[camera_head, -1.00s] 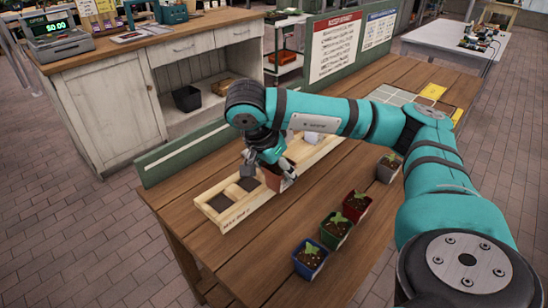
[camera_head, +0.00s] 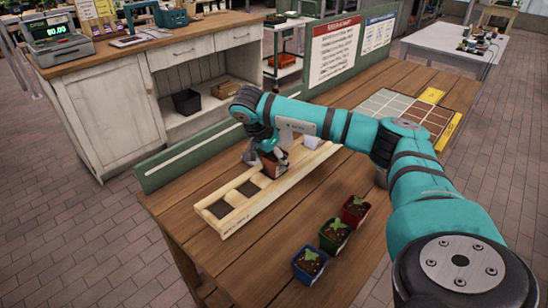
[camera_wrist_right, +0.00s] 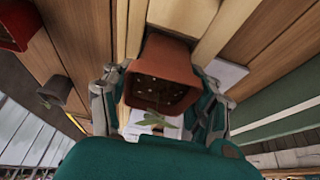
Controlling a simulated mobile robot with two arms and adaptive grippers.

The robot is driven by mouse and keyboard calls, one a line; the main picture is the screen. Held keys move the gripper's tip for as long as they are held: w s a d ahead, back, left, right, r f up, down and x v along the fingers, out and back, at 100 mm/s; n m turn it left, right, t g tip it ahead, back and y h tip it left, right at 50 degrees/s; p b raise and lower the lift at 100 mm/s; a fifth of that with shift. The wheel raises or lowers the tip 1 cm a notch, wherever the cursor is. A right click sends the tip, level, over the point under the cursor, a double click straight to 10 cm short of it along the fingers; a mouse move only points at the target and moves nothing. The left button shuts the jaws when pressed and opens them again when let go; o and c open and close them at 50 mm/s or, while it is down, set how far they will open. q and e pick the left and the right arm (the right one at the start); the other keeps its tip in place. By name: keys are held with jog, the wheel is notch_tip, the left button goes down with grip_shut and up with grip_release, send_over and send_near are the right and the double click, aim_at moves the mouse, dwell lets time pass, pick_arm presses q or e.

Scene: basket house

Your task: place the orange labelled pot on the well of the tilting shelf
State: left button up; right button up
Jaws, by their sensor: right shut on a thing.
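An orange-brown pot (camera_head: 268,166) with dark soil and a small green seedling is between the fingers of my right gripper (camera_head: 262,157). In the right wrist view the fingers (camera_wrist_right: 158,98) clasp both sides of the pot (camera_wrist_right: 168,62). The tilting shelf (camera_head: 290,178) is a long pale wooden rack on the bench with lettering on its front edge. Two dark square wells (camera_head: 221,208) show empty at its near left end. The pot is over the shelf, just beyond these wells; I cannot tell whether its base touches. Its label is not visible. My left gripper is not in view.
Blue (camera_head: 309,263), green (camera_head: 335,233) and red (camera_head: 355,208) seedling pots stand in a row on the bench (camera_head: 200,240) in front of the shelf. A white object (camera_head: 311,143) is at the shelf's far end. A green panel (camera_head: 165,165) runs along the bench's back edge.

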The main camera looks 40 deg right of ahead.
jog(key=o, duration=1.6)
jog(key=shift+c, duration=0.2)
jog(key=v, duration=1.2)
jog(key=shift+p, duration=0.3)
jog(key=shift+a, duration=0.2)
